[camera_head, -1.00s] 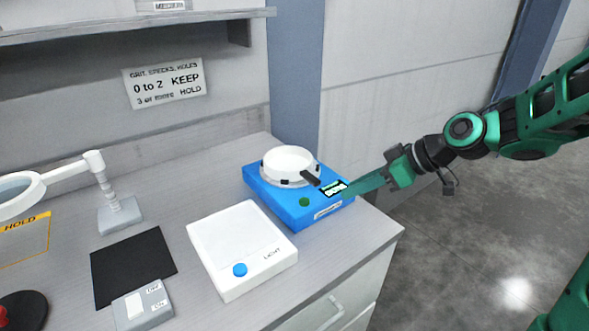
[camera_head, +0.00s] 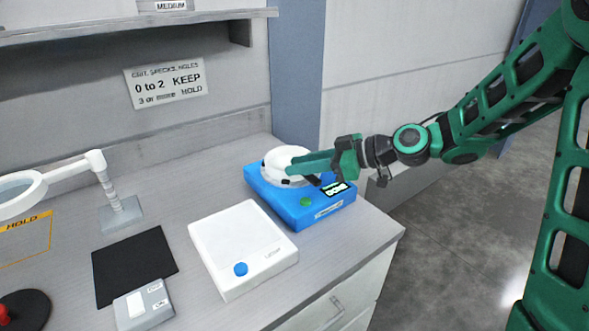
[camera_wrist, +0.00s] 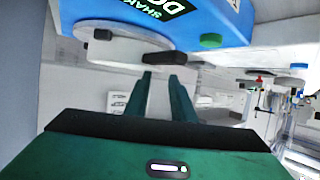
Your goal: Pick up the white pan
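The white pan (camera_head: 283,157) sits on the blue shaker base (camera_head: 267,189) at the back right of the bench. Its short dark handle (camera_wrist: 165,58) shows in the wrist view just past the fingertips. The handle is mostly hidden by my gripper in the head view. I cannot tell whether the fingers touch it.
The blue base has a green button (camera_head: 305,201) and a display reading DONE (camera_head: 336,189). A white light box (camera_head: 235,240) stands in front of it. A black mat (camera_head: 133,263), a grey switch box (camera_head: 143,304) and a magnifier lamp (camera_head: 118,208) are left.

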